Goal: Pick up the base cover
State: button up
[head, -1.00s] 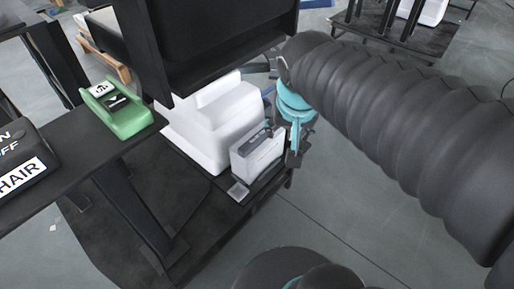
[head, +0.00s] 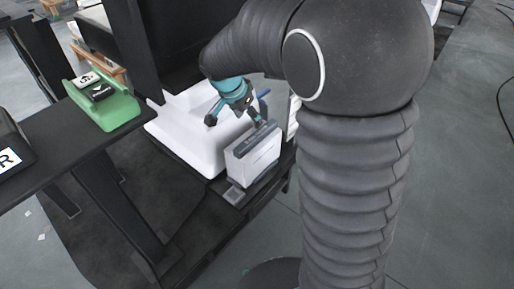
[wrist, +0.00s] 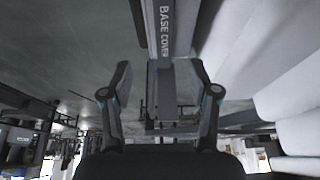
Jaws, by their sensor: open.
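The base cover (head: 253,158) is a slim grey-white box with a dark top strip, standing upright on the dark low shelf beside a bulky white part. In the wrist view the base cover (wrist: 170,28) shows its label "BASE COVER" and lies ahead, between the lines of my fingers. My gripper (head: 258,120) is just above the top of the base cover in the head view. In the wrist view my gripper (wrist: 160,70) is open, with its fingers spread to either side and nothing held. I cannot tell whether a finger touches the cover.
The large white part (head: 190,130) stands close to the left of the cover. A green holder (head: 108,110) sits on a black table (head: 60,150) at the left. The dark shelf (head: 190,215) has bare room in front. A dark upright panel rises behind.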

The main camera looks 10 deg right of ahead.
send_over(256, 135)
jog(key=s+a, duration=0.2)
jog(key=f, duration=0.5)
jog(key=shift+d+f, duration=0.1)
jog(key=shift+d, duration=0.15)
jog(key=shift+w+a+x, duration=0.1)
jog(key=shift+w+x, duration=0.1)
jog(key=shift+x, duration=1.25)
jog(key=shift+w+a+x, duration=0.15)
jog(key=shift+x, duration=1.3)
jog(key=shift+f+b, duration=0.25)
jog(key=shift+b, duration=0.55)
grip_shut()
